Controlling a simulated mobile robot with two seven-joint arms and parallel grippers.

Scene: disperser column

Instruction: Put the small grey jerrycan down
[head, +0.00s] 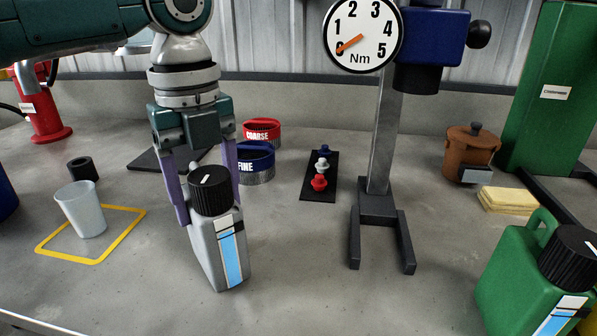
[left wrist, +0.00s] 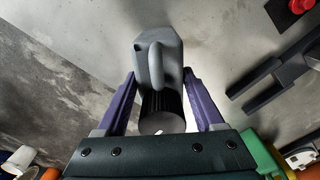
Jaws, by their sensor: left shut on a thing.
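The small grey jerrycan (head: 205,253) has a black ribbed cap and a blue-and-white label. It stands upright, left of the middle of the bench in the head view. My left gripper (head: 211,208) comes down from above with its purple fingers on either side of the jerrycan and is shut on it. In the left wrist view the jerrycan (left wrist: 172,58), with its handle and cap, sits between the two fingers (left wrist: 160,85). I cannot tell whether its base touches the bench. My right gripper is not in view.
A translucent cup (head: 80,210) stands in a yellow outlined square (head: 125,236) to the left. Coarse (head: 262,132) and fine (head: 255,162) rings lie behind the jerrycan. A forked stand (head: 378,207) and a green jerrycan (head: 505,275) are to the right. The bench between is clear.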

